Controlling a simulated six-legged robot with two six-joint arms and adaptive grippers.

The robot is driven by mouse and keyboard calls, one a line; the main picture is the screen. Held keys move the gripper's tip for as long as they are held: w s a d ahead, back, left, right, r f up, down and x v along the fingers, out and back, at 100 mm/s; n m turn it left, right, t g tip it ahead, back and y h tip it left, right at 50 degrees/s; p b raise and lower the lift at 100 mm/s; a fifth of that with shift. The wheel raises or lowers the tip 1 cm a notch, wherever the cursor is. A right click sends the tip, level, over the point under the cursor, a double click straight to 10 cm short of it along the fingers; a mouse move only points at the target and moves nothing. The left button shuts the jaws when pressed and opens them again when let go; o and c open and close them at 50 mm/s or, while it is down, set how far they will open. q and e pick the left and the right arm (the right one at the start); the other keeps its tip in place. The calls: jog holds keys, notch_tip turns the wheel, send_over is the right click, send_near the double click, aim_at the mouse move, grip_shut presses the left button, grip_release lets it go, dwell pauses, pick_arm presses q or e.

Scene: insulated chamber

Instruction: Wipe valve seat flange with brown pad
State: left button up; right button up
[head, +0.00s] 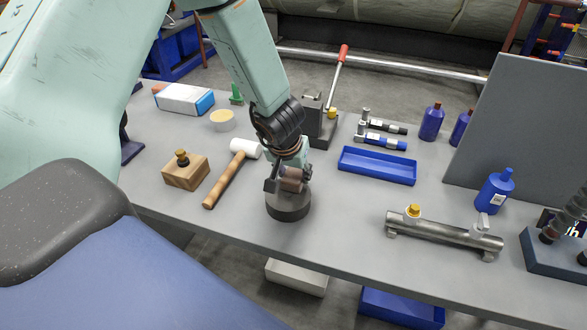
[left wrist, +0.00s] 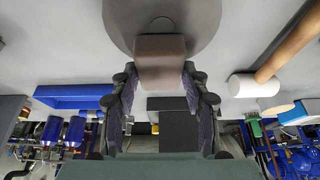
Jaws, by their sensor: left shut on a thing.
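My left gripper (head: 287,181) is shut on the brown pad (head: 293,174), a small block, over the workbench. Directly below it is a dark grey round piece, the valve seat flange (head: 288,209), near the bench's front edge. In the left wrist view the pad (left wrist: 160,48) sits between the two fingers of the gripper (left wrist: 161,76) and overlaps the flange (left wrist: 205,16). The pad's lower end is at the flange's top; I cannot tell whether they touch. The flange's centre is partly hidden by the pad. My right gripper is not in view.
A white-headed mallet (head: 229,176) and a wooden block (head: 186,171) lie left of the flange. A blue tray (head: 377,166) and a metal pipe piece (head: 443,236) are to the right. A vise-like block with a red-handled lever (head: 337,75) stands behind.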

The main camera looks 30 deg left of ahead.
pick_arm(q)
jog(key=shift+w+r+p, duration=0.25)
jog(key=shift+r+p, duration=0.05)
jog(key=shift+r, duration=0.65)
jog(key=shift+r+p, duration=0.2)
jog(key=shift+p, duration=0.1)
jog(key=p+v, duration=0.2)
jog(key=v, duration=0.1)
jog(key=shift+a+r+p, duration=0.1)
jog(key=shift+r+p, duration=0.1)
jog(key=shift+p, duration=0.15)
jog(key=shift+w+r+p, duration=0.4)
jog(key=shift+r+p, duration=0.35)
jog(key=shift+p, duration=0.4)
jog(key=shift+a+r+p, duration=0.1)
jog(key=shift+r+p, duration=0.2)
jog(key=shift+s+r+p, duration=0.2)
jog(key=shift+r+p, duration=0.1)
jog(key=shift+r, duration=0.1)
jog(key=shift+s, duration=0.15)
jog(key=shift+w+f, duration=0.2)
jog(key=shift+w, duration=0.15)
